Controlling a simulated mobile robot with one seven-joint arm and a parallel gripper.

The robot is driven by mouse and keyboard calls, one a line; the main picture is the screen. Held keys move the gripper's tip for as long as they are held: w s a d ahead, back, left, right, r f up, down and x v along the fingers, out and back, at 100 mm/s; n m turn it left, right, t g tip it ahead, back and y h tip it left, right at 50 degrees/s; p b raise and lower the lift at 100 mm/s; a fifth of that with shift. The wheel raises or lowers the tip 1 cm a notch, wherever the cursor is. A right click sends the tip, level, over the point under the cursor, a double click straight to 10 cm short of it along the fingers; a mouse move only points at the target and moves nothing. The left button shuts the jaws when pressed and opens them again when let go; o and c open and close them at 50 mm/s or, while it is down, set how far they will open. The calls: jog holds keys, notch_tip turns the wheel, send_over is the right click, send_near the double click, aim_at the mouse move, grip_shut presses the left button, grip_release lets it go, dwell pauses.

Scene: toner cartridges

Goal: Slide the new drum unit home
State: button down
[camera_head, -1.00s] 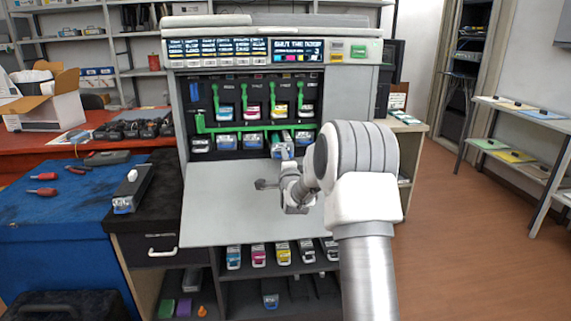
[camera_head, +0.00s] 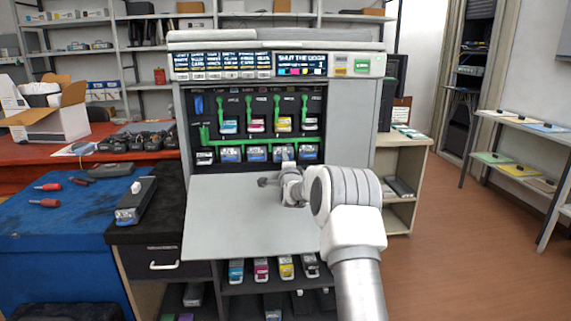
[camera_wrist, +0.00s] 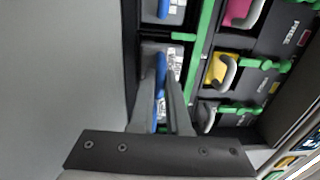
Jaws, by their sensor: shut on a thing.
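The drum unit (camera_head: 283,149) sits in the lower row of slots of the open printer (camera_head: 350,110). Its front looks about level with its neighbours in that row. My gripper (camera_wrist: 161,88) is shut on the blue handle (camera_wrist: 161,72) of this drum unit, with a finger on either side. The unit's grey front with a white label (camera_wrist: 176,58) shows behind the handle; its body is hidden inside the slot. In the head view my gripper (camera_head: 286,167) is in front of the slot and partly hides the unit. The printer screen (camera_head: 300,64) appears to read "SHUT THE DOOR".
The lowered door (camera_head: 230,215) lies open below my arm. Green levers (camera_head: 248,110) stand over the toner cartridges above. A loose grey and black unit (camera_head: 136,200) lies on the black-topped cabinet at left. Several cartridges stand on the shelf below. The floor at right is clear.

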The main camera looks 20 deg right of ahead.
jog(key=shift+w+r, duration=0.1)
jog(key=c, duration=0.8)
grip_release()
jog(key=shift+o, duration=1)
jog(key=shift+f, duration=0.3)
jog(key=shift+o, duration=1)
jog(key=shift+f+b, duration=0.25)
jog(key=shift+b, duration=0.15)
jog(key=shift+s, duration=0.2)
jog(key=shift+b+v, duration=1.8)
jog(key=shift+v, duration=0.3)
jog(key=shift+s+a+r, duration=0.1)
jog(key=shift+s+a, duration=0.1)
jog(key=shift+s, duration=0.4)
jog(key=shift+s+a+r, duration=0.15)
jog(key=shift+s, duration=0.45)
